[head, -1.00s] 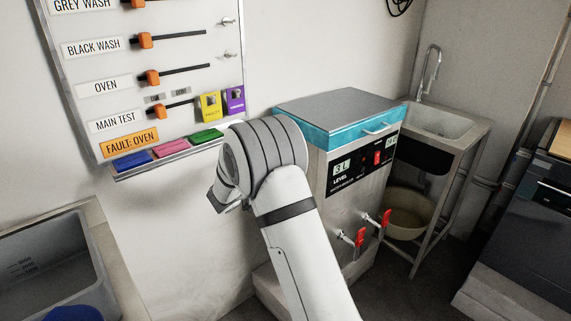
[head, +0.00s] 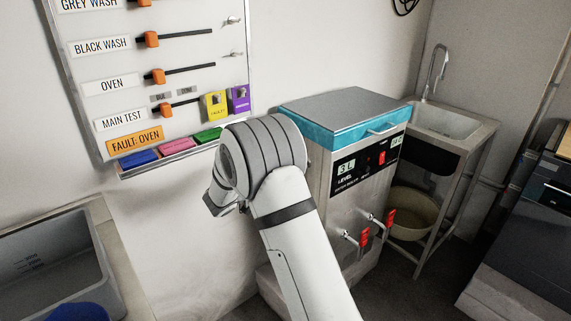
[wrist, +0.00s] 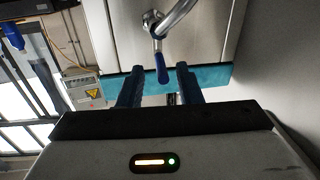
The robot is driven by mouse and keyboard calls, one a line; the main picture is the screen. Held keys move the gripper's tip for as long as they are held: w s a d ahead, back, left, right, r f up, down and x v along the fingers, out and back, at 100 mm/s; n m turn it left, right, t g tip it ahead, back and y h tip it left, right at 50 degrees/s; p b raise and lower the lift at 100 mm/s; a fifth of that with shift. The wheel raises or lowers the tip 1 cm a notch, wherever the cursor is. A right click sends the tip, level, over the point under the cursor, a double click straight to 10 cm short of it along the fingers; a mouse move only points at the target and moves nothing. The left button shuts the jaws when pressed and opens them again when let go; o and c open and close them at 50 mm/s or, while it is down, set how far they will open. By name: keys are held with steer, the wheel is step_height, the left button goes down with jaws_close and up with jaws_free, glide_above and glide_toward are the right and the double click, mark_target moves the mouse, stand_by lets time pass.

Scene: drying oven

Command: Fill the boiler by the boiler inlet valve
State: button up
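The boiler (head: 318,211) is a metal box with a teal band and grey lid, standing right of my arm in the head view. Its display (head: 346,167) reads 3 L, labelled LEVEL. A blue-handled valve (wrist: 162,70) on a curved metal pipe shows in the wrist view, against a metal panel with a teal band. I take it for the boiler inlet valve. My gripper (wrist: 160,68) is open, its two dark fingers apart with the blue handle between or just beyond their tips. I cannot tell if they touch. In the head view my arm hides the fingers.
Two red-handled taps (head: 364,237) stick out of the boiler's front. A sink (head: 446,118) on a metal stand is at the right, with a basin (head: 411,216) below. A wall panel (head: 180,88) with sliders hangs at the left. A grey tub (head: 50,262) is lower left.

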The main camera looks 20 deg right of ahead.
steer(key=shift+v, duration=2.55)
stand_by(5.5)
